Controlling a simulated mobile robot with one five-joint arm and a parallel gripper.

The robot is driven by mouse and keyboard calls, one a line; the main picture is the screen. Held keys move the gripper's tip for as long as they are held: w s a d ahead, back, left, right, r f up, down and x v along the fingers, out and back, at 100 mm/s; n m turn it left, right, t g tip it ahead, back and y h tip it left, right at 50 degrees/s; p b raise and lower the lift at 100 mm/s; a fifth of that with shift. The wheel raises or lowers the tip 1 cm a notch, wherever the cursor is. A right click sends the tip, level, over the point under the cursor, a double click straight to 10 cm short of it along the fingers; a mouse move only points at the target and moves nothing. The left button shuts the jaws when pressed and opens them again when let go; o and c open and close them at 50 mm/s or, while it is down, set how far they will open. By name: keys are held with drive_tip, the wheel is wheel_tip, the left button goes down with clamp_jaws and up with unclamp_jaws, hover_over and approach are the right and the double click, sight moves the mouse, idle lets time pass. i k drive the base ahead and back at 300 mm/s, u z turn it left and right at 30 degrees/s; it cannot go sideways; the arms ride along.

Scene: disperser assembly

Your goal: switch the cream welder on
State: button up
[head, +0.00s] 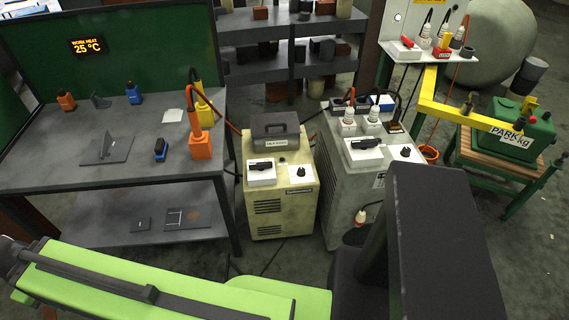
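The cream welder (268,218) stands on the floor in the middle of the head view, right of the grey workbench. A dark grey box with a handle (275,130) sits at the back of its top. A white plate with a black rotary switch (262,170) is on the left of its top, and a white plate with a black knob (299,173) is on the right. I cannot tell from the switch whether it is on. Green and black parts of my own body fill the bottom of the view. My gripper's fingers do not show.
A grey welder (345,212) with a similar switch and white-capped plugs stands close on the right. The workbench (120,175) holds orange, blue and yellow tools. A green machine (515,135) stands on a wooden stand at right. Loose cables lie near the welders.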

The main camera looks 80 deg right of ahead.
sight(261, 166)
drive_tip(key=z, duration=2.4)
drive_tip(key=i, duration=1)
drive_tip(key=u, duration=0.05)
